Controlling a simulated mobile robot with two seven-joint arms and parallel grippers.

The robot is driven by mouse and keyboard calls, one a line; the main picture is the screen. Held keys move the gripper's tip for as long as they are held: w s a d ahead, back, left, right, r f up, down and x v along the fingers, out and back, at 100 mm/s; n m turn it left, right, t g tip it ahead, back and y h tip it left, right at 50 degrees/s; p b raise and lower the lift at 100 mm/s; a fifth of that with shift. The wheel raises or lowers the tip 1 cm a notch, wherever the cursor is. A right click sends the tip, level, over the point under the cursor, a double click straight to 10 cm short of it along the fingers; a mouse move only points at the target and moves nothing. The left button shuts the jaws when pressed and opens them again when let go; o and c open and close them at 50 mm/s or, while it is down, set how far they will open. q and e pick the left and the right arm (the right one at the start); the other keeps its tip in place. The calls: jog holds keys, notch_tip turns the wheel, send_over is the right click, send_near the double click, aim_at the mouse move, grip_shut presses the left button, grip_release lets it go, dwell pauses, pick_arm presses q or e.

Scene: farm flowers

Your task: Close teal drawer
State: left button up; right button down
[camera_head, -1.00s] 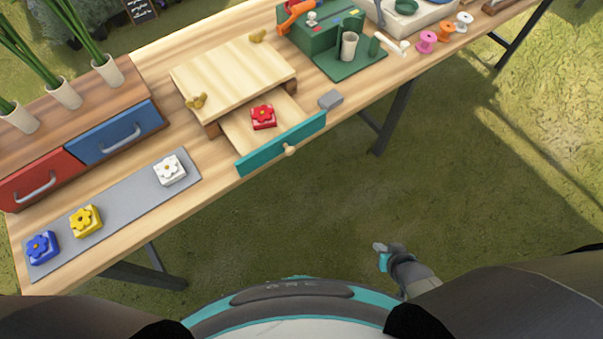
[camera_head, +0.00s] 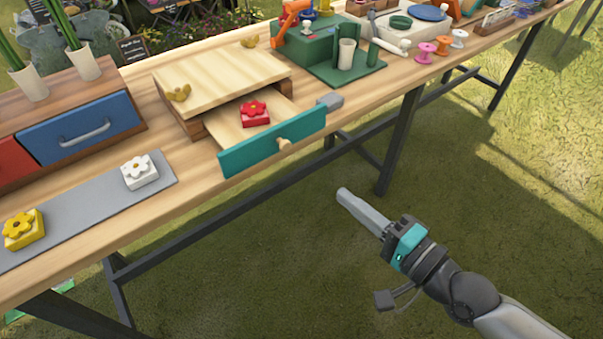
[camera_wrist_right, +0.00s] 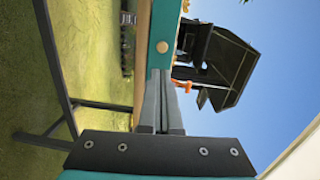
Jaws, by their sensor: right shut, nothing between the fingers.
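The teal drawer (camera_head: 272,141) stands open, pulled out of a light wooden box (camera_head: 222,76) on the table. It has a small round wooden knob (camera_head: 284,145) on its front. A red flower block (camera_head: 255,113) lies inside the drawer. My right gripper (camera_head: 343,195) is shut and empty, in the air in front of the table, below and to the right of the drawer front. In the right wrist view, the shut fingers (camera_wrist_right: 160,100) point toward the teal front (camera_wrist_right: 161,35) and its knob (camera_wrist_right: 163,47), with a gap that I cannot judge. My left gripper is not in view.
A grey mat (camera_head: 95,201) with white and yellow flower blocks lies to the left. A blue drawer (camera_head: 82,129) and a red drawer (camera_head: 14,162) sit behind it. A grey block (camera_head: 330,103) is at the drawer's right end. A green stand (camera_head: 345,76) stands further right.

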jog(key=b, duration=0.2)
send_near(288, 146)
jog(key=x, duration=0.5)
jog(key=shift+w+a+f, duration=0.1)
jog(key=shift+f, duration=0.05)
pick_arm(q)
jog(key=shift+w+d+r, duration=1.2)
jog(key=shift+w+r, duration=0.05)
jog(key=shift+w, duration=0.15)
pick_arm(e)
jog(key=shift+x, duration=0.8)
